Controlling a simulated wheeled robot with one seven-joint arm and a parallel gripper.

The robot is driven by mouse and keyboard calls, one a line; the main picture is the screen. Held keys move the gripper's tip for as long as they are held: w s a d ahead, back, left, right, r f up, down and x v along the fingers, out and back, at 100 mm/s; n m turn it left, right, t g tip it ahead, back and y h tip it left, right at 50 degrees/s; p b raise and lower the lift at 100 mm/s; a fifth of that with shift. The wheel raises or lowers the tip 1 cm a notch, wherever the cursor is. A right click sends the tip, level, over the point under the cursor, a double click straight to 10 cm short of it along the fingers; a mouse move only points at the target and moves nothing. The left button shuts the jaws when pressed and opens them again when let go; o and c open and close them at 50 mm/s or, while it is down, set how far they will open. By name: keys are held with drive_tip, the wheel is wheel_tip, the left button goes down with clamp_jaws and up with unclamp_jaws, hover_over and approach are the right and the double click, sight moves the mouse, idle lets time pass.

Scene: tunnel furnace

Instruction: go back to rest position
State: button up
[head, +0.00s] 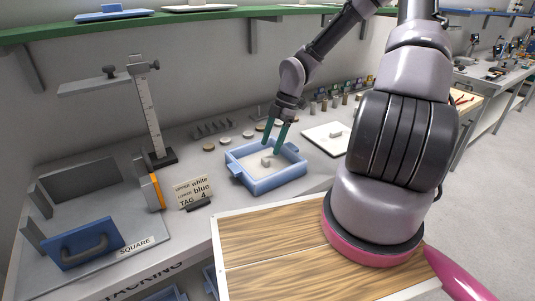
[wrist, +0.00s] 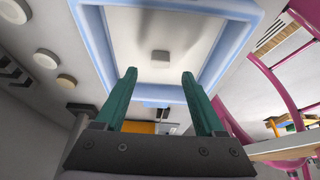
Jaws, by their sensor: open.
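My gripper (head: 276,138) is open, with its two green fingers apart above a blue tray (head: 280,184). In the wrist view my gripper (wrist: 160,88) also shows with a clear gap between the fingers. A small grey-white block (head: 267,162) rests on the white floor of the tray. It also shows in the wrist view (wrist: 160,56), beyond the fingertips and apart from them. Nothing is held between the fingers.
A white board (head: 318,144) with a small block lies right of the tray. A sign (head: 194,192) and a measuring stand (head: 148,110) stand to the left. Several round discs lie behind the tray. A green shelf (head: 180,24) runs above. A wooden top (head: 290,250) is in front.

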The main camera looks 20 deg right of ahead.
drive_tip(key=v, duration=0.5)
drive_tip(key=shift+r, duration=0.2)
drive_tip(key=s+d+r+m+t+h, duration=0.1)
drive_tip(key=s+d+r+m+h, duration=0.15)
drive_tip(key=r+m, duration=0.5)
drive_tip(key=s+d+r+m+t+h, duration=0.2)
drive_tip(key=s+r+m+h, duration=0.1)
drive_tip(key=r+m, duration=0.4)
drive_tip(key=s+a+r+m+t+y, duration=0.1)
drive_tip(key=s+r+m+t, duration=0.1)
drive_tip(key=s+r+m, duration=0.3)
drive_tip(key=s+a+r+m+t+y, duration=0.2)
drive_tip(key=s+r+m, duration=0.3)
drive_tip(key=r, duration=0.7)
drive_tip(key=shift+s+r+m+t, duration=0.2)
drive_tip(key=shift+s+m+t, duration=0.15)
drive_tip(key=shift+m+t, duration=0.35)
